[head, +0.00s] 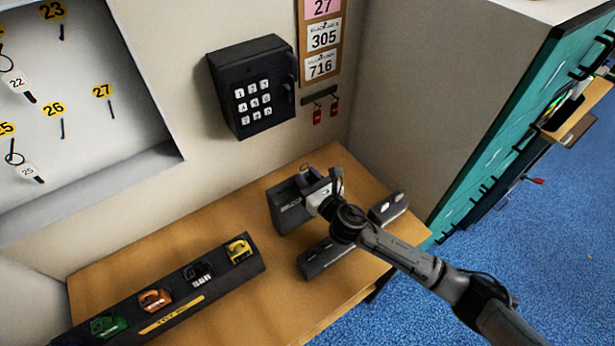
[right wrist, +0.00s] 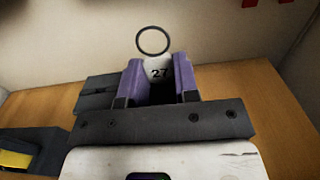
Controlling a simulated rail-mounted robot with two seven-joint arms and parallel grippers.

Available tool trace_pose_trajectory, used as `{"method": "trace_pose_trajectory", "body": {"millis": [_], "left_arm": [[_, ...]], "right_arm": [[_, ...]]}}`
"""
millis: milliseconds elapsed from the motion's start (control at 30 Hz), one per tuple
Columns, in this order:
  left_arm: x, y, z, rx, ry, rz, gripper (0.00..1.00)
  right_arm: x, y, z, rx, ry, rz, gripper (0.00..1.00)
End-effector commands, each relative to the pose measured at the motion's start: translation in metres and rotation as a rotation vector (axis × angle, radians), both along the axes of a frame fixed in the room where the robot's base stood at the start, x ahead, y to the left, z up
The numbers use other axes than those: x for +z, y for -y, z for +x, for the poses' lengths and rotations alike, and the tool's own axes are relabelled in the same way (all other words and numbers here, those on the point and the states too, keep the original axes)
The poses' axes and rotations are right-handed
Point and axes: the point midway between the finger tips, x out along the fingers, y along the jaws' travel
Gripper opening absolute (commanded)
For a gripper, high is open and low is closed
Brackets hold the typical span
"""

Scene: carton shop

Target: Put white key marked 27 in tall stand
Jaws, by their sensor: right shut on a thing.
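The white key marked 27 (right wrist: 158,72) shows in the right wrist view, with its ring (right wrist: 153,40) standing up above it. My right gripper (head: 312,180) is shut on it; its purple fingers (right wrist: 158,80) stand on either side of the white tag. The tall stand (head: 288,209) is a dark block on the wooden counter, and my right gripper is at its top right in the head view. Part of a dark block, likely this stand, shows left of the fingers in the wrist view (right wrist: 95,95). I cannot tell whether the key touches the stand. My left gripper is out of view.
A low dark stand (head: 327,260) lies under my right arm. A long dark rack (head: 225,285) with several coloured padlocks is at the left. A black keypad box (head: 251,88) is on the wall. A key cabinet (head: 85,125) has an empty hook 27.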

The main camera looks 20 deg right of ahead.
Motion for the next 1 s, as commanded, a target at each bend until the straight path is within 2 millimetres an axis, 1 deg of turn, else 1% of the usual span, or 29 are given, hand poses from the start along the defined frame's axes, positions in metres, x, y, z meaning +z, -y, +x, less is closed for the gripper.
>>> {"method": "trace_pose_trajectory", "body": {"millis": [200,233,500,767,1000], "left_arm": [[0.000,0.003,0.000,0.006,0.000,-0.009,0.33],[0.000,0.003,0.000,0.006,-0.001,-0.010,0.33],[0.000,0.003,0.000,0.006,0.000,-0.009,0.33],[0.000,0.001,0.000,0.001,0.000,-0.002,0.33],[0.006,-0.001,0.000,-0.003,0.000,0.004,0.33]], "right_arm": [[-0.003,0.000,0.000,-0.001,-0.005,-0.001,0.15],[-0.003,0.000,0.000,-0.002,-0.005,-0.001,0.32],[-0.004,0.000,-0.001,0.000,-0.007,-0.002,0.57],[-0.005,-0.001,-0.002,0.001,-0.008,-0.002,0.58],[-0.004,0.003,-0.017,0.001,-0.010,-0.002,0.58]]}}
